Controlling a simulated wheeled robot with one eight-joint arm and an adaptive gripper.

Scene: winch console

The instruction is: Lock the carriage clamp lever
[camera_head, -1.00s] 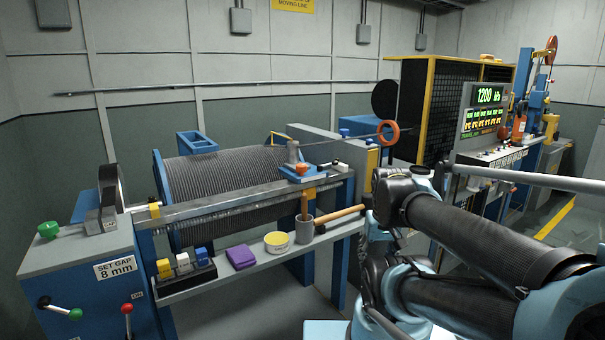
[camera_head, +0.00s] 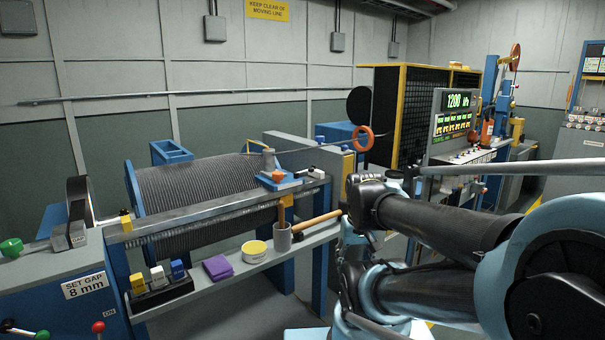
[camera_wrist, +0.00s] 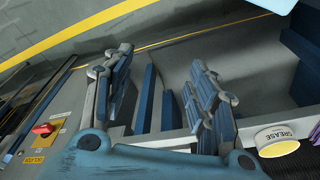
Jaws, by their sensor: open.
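The carriage (camera_head: 281,181), a blue block with an orange knob and a grey post, sits on the rail in front of the cable drum (camera_head: 200,190). A short lever with a dark and a pale end (camera_head: 314,172) shows at its right side; I cannot tell whether this is the clamp lever or how it is set. My gripper (camera_wrist: 162,95) is open and empty in the wrist view, its two blue-grey fingers spread over the floor and a shelf edge. It is apart from the carriage, which I cannot make out in that view. My arm hides the gripper in the head view.
The shelf below the drum holds a purple cloth (camera_head: 217,267), a grease tin (camera_head: 254,252), a grey cup (camera_head: 282,237) and a wooden-handled tool (camera_head: 317,222). An orange ring (camera_head: 364,139) stands right of the carriage. A red knob (camera_wrist: 44,129) shows in the wrist view.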

